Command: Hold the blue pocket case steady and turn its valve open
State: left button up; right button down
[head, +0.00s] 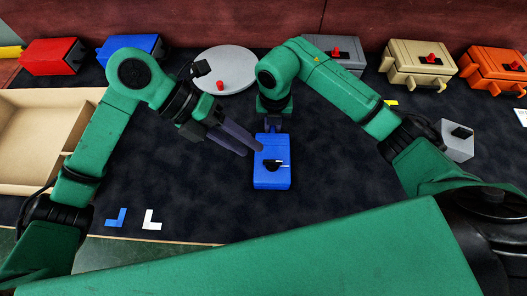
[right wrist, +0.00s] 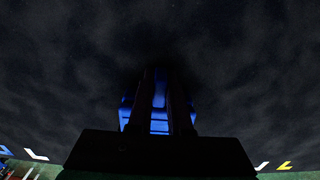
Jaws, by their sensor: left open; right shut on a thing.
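The blue pocket case (head: 265,182) lies on the dark mat in the middle of the head view. Its valve (head: 271,165) is a black knob on the top face, with a white mark beside it. My right gripper (head: 272,127) is shut on the far end of the case; the right wrist view shows blue parts of the case (right wrist: 159,126) between and beside its dark fingers. My left gripper (head: 254,151) is open, its long fingers pointing down right, with the tips just up-left of the valve. I cannot tell whether they touch the case.
A wooden tray (head: 40,93) stands at left. Red (head: 52,56), blue (head: 131,47), grey (head: 338,54), beige (head: 417,62) and orange (head: 494,70) boxes line the back. A round grey plate (head: 225,62) lies behind the left gripper.

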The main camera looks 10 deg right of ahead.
aim_at(268, 161)
pick_arm(q)
jog(key=w+a+f+n+h, duration=0.1)
jog(key=a+f+n+h, duration=0.15)
jog(key=n, duration=0.75)
jog(key=w+a+f+n+h, duration=0.2)
jog(key=a+n+h, duration=0.15)
jog(key=n, duration=0.65)
jog(key=shift+t+y, duration=0.3)
jog(key=shift+y, duration=0.2)
jog(key=x, duration=1.1)
jog(key=shift+s+r, duration=0.15)
jog(key=shift+s, duration=0.25)
grip_shut()
